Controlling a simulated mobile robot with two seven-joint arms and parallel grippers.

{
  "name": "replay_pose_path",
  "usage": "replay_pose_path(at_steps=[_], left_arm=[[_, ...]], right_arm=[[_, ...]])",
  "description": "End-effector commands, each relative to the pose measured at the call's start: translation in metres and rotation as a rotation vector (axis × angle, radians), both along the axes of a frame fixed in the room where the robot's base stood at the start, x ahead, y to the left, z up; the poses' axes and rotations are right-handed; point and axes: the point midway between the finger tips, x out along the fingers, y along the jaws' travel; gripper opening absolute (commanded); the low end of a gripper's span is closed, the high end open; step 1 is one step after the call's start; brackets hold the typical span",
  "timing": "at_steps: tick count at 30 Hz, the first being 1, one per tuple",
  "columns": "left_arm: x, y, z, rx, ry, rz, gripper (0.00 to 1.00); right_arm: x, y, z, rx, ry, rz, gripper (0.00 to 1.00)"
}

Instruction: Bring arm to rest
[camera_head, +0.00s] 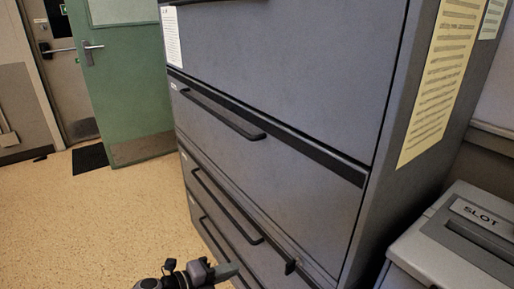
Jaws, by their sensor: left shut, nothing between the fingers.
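My left gripper (228,271) is at the bottom edge of the view, low in front of the cabinet's lower drawers. Its fingers are together, and nothing shows between them. The grey filing cabinet (265,85) fills the middle of the view, with its drawer fronts flush or nearly so. I cannot tell whether the gripper touches the drawer front. My right gripper is not in view.
A grey box marked SLOT (440,245) stands right of the cabinet. A green door (122,85) stands open at the back left, near a beige door (65,75) and a dark mat (90,158). The speckled floor (90,220) at left is clear.

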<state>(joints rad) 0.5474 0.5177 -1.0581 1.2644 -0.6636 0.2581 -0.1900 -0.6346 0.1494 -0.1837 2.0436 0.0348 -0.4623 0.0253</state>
Motion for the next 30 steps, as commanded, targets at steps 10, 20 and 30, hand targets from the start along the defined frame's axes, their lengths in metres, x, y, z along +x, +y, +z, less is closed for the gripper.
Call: replay_pose_path(at_steps=[10,20,30], left_arm=[[-0.057,-0.029,0.001,-0.44,0.32,0.313,0.0],[-0.118,0.017,-0.016,-0.835,0.722,0.763,0.0],[-0.2,0.088,-0.043,-1.077,1.031,1.184,0.0]], right_arm=[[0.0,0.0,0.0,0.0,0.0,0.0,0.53],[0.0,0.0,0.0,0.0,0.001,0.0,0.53],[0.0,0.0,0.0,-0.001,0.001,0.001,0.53]])
